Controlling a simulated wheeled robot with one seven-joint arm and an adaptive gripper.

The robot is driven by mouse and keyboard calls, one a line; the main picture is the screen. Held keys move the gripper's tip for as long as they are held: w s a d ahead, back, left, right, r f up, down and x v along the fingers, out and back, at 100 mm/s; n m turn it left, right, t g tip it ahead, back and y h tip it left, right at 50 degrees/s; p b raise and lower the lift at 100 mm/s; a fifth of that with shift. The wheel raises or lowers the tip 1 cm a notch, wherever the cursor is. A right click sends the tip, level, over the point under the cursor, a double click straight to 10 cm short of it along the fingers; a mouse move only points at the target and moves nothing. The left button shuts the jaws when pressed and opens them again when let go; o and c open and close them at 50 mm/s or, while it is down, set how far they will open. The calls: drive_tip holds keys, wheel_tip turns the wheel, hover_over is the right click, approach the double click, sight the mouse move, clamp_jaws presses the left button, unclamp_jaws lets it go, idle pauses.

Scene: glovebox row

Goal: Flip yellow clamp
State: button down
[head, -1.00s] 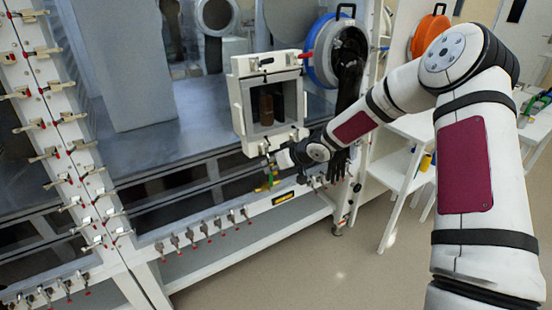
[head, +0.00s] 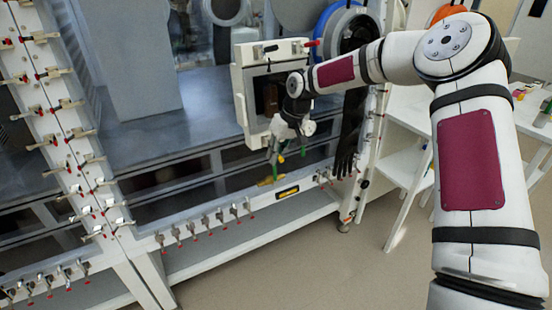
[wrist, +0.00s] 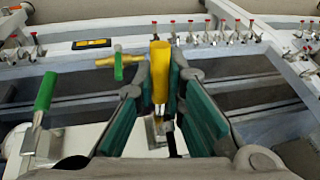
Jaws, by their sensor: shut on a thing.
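The yellow clamp (wrist: 160,70) shows in the wrist view as an upright yellow handle above a metal base, on the side of the white frame. My gripper (wrist: 160,98) has its teal-padded fingers on both sides of this handle and is shut on it. In the head view my gripper (head: 277,152) points down, just below the square port; its fingers hide the clamp, so I cannot make the clamp out there. A green-handled clamp (wrist: 44,92) stands to the left in the wrist view.
A yellow bar with a green piece (wrist: 118,61) lies just beyond the fingers. The square white-framed port (head: 240,100) is beside my wrist. Several metal toggle clamps (head: 205,227) line the lower rail. A black glove (head: 349,125) hangs to the right.

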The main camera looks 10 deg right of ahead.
drive_tip(key=shift+w+r+g+b, duration=0.1)
drive_tip(key=shift+r+g+b, duration=0.05)
drive_tip(key=shift+g+b, duration=0.2)
drive_tip(key=shift+r, duration=0.1)
drive_tip(key=c, duration=1.6)
unclamp_jaws()
drive_tip(key=shift+c, duration=0.2)
drive_tip(key=v, duration=1.2)
drive_tip(key=shift+a, duration=0.15)
